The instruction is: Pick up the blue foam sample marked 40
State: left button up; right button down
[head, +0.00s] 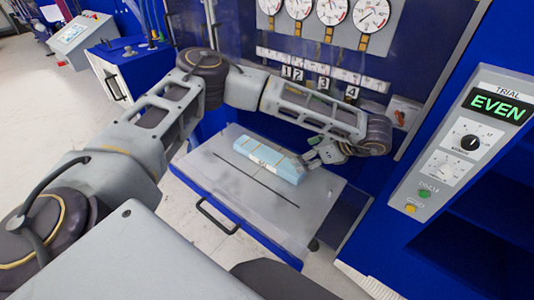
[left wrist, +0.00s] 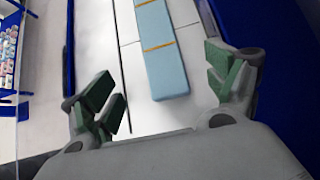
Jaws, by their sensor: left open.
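A long light blue foam block (head: 268,158) with thin orange bands lies on a grey tray (head: 245,207). A small mark shows on its side in the head view, but I cannot read it. In the left wrist view the foam (left wrist: 166,68) runs away from me, between and beyond the finger pads. My left gripper (head: 318,157) is at the right end of the foam in the head view. In the left wrist view it (left wrist: 163,92) is open, with its green pads apart and nothing clearly between them. My right gripper is not in view.
The tray has a dark slot line and a black front handle (head: 215,217). A blue machine with gauges (head: 332,12) and numbered labels rises behind it. A control panel reading EVEN (head: 498,106) stands at the right. A console (head: 82,35) is at the far left.

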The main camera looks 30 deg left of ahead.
aim_at(281, 162)
pick_arm(q)
jog(key=shift+x, duration=3.8)
jog(key=shift+s+a+f, duration=0.1)
jog(key=shift+a+f, duration=0.1)
jog(key=shift+f, duration=0.05)
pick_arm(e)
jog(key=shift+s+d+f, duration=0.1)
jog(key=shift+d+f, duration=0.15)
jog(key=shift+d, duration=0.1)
